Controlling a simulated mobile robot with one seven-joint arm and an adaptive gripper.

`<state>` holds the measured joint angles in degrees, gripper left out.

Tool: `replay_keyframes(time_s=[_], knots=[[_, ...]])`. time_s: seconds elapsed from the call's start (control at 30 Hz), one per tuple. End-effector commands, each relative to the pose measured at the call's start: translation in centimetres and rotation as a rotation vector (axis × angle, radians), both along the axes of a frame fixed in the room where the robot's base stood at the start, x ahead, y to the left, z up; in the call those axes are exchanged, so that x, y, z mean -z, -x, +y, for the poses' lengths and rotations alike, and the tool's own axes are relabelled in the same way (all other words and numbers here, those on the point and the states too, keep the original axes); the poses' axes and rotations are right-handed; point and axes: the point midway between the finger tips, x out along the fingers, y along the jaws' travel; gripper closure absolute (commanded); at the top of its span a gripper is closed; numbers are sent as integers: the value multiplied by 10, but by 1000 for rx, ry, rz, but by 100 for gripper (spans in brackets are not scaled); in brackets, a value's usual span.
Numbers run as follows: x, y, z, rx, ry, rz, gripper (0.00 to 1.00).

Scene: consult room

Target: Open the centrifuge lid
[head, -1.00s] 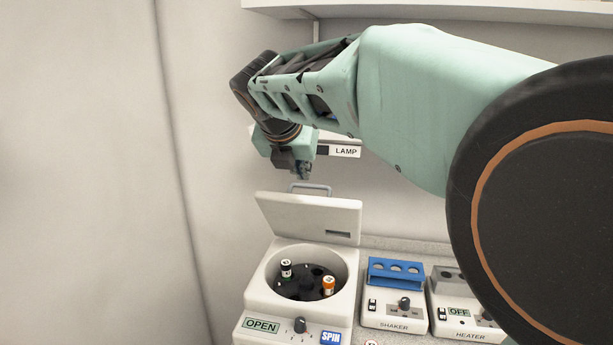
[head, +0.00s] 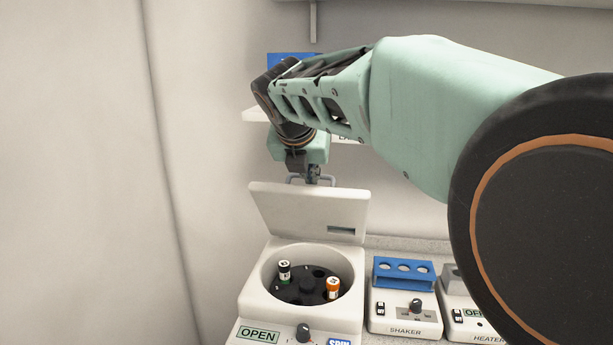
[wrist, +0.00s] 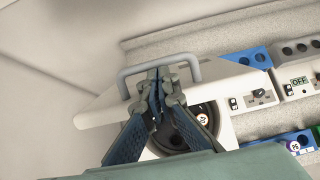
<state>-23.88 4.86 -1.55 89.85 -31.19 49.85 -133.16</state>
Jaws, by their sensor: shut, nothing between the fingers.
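The white centrifuge (head: 258,305) stands at the bottom middle of the head view. Its lid (head: 300,212) is raised, tilted up at the back, and its label reads OPEN. A dark rotor (head: 306,288) inside holds a white-capped tube (head: 284,271) and an orange-capped tube (head: 333,287). My gripper (head: 313,178) is at the lid's top edge, by the grey handle. In the wrist view my gripper (wrist: 160,85) is shut with nothing between the fingers, and overlaps the handle (wrist: 128,80). I cannot tell whether it touches the handle.
To the right stand a shaker (head: 405,315) with a blue rack (head: 403,272) and a heater (head: 470,320), partly hidden by my arm. A shelf (head: 256,114) is on the wall behind my gripper. The wall at left is clear.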

Motion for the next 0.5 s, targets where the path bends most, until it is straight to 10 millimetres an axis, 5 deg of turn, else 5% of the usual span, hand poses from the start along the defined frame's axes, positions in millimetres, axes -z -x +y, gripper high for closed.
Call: replay_keyframes(time_s=[0.5], knots=[[-14, -19, -4, 2, 2, 2, 100]])
